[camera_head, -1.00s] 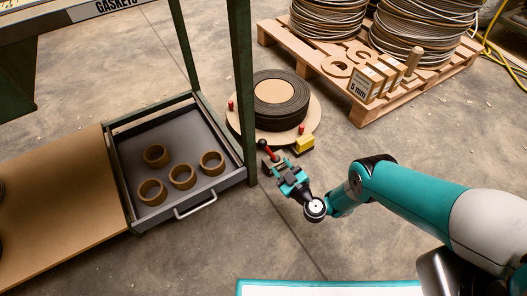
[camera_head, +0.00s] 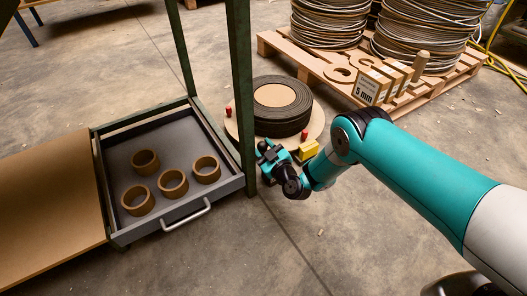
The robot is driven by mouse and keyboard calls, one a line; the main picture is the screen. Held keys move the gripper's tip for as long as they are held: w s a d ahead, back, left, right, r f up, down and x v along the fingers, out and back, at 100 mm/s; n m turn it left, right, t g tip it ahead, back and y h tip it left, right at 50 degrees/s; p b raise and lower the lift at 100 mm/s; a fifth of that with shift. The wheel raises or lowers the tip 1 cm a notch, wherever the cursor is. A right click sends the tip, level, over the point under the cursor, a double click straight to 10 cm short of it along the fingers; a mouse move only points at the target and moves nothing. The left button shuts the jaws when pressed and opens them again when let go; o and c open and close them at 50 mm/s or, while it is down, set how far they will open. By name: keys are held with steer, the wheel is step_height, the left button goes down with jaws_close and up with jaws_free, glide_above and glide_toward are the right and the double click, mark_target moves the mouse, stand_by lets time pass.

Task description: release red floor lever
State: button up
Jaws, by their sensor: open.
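My gripper (camera_head: 268,154) is low over the floor, beside the green post and in front of the round wooden base. It is open. The red floor lever cannot be made out now; my gripper covers the spot where it stood, and I cannot tell whether the fingers touch it. A yellow block (camera_head: 308,150) sits just right of my gripper, at the base's front edge.
The round base (camera_head: 318,122) carries a black coil (camera_head: 283,121) and small red pegs (camera_head: 304,136). A green post (camera_head: 241,95) stands close left. An open drawer (camera_head: 125,228) holds several cork rings. A loaded pallet (camera_head: 335,83) stands behind. Floor is clear in front.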

jaws_close()
steer(key=shift+w+d+r+m+p, duration=0.4)
steer(key=shift+d+m+p, duration=0.1)
steer(key=shift+d+p, duration=0.2)
steer(key=w+d+f+m+b, duration=0.1)
steer(key=w+d+m, duration=0.5)
steer(key=d+m, duration=0.2)
steer(key=shift+d, duration=0.4)
jaws_free()
